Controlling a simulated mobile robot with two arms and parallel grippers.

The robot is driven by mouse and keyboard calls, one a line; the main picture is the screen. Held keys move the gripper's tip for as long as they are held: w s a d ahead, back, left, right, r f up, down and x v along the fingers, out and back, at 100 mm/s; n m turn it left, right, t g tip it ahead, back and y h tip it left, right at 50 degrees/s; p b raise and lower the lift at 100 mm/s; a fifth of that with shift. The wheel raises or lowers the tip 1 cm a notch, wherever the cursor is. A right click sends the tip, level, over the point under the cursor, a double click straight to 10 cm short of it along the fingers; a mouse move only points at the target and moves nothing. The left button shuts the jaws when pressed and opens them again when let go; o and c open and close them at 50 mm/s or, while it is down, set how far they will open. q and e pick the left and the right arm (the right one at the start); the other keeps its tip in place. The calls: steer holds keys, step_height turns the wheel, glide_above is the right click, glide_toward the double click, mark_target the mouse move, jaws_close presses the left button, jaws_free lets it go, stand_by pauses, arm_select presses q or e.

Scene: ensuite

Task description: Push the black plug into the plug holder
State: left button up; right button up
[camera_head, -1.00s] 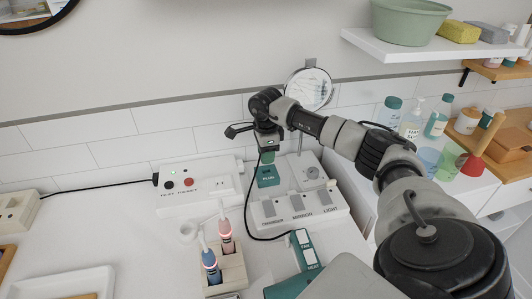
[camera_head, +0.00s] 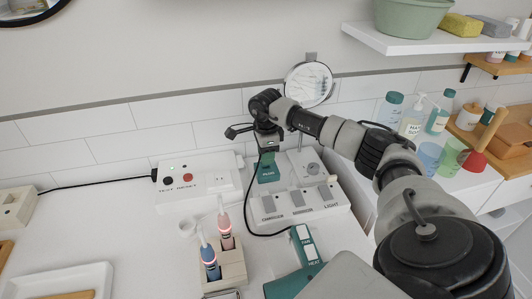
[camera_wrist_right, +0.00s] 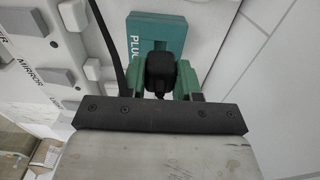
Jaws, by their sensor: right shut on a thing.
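My right gripper (camera_head: 268,150) is pointing down above the plug holder at the back of the counter. Its green fingers (camera_wrist_right: 168,82) are shut on the black plug (camera_wrist_right: 160,68), one on each side. The plug holder (camera_head: 267,174) is a teal block marked PLUG; it also shows in the right wrist view (camera_wrist_right: 158,32). In that view the plug overlaps the holder's near edge. Whether its tip is in the holder is hidden. A black cord runs from the plug down past the switch panel. My left gripper is out of view.
A white switch panel (camera_head: 298,205) and a round mirror (camera_head: 308,84) stand close to the holder. A white box with buttons (camera_head: 200,184) is to the left. A wooden toothbrush holder (camera_head: 230,268) and a teal appliance (camera_head: 300,258) are in front.

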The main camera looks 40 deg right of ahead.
steer(key=shift+f+b, duration=0.75)
steer(key=shift+f, duration=0.4)
steer(key=o, duration=1.1)
steer(key=shift+r, duration=0.1)
step_height(320, 180, up, 11)
steer(key=shift+f+b, duration=0.15)
steer(key=shift+b, duration=0.4)
steer(key=shift+s+f, duration=0.1)
